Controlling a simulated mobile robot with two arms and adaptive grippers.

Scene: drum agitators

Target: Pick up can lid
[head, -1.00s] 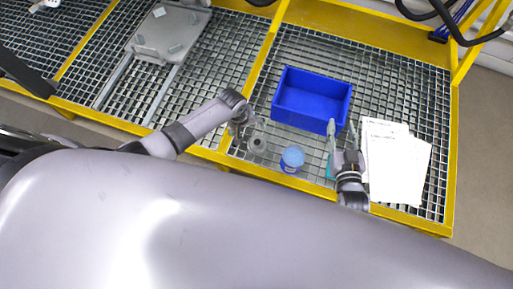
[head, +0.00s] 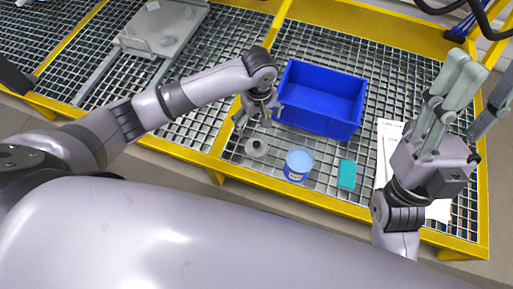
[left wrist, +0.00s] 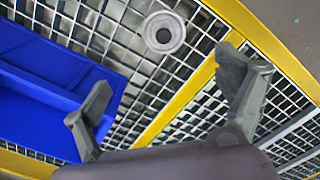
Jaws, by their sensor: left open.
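A round grey piece with a dark centre hole (head: 256,148) lies on the grating at the front; it also shows in the left wrist view (left wrist: 163,33). A blue can with a light blue top (head: 299,165) stands just right of it. I cannot tell for sure which of these is the can lid. My left gripper (head: 259,116) is open and empty, above and just behind the grey piece; in the left wrist view its spread fingers (left wrist: 168,92) are apart from it. My right gripper (head: 487,82) is raised at the right with its fingers spread and empty.
A blue bin (head: 320,123) stands close beside my left gripper; it fills the left of the left wrist view. A teal block (head: 347,175) lies right of the can. White papers (head: 388,135) lie partly behind my right gripper. A yellow frame edges the grating.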

